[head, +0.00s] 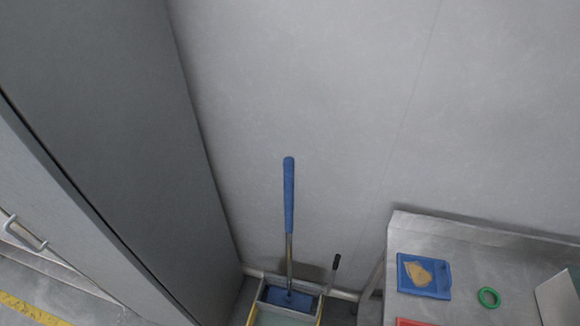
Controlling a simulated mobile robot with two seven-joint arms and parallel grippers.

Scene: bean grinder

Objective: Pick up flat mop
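The flat mop (289,205) stands upright close to the grey wall, at the lower middle of the head view. It has a long blue grip at the top, a thin metal shaft and a blue flat head (291,298) low down. The mop head sits at the far end of a yellow-edged frame or cart (257,303), of which only the upper part shows. I cannot tell whether the head rests in it or behind it. Neither of my grippers is in view.
A tall grey cabinet (120,130) fills the left side. A metal table (465,265) at the lower right holds a blue tray (408,281) with a tan item and a green ring (489,297). A black-gripped handle (335,264) stands right of the mop. A pipe runs along the wall's foot.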

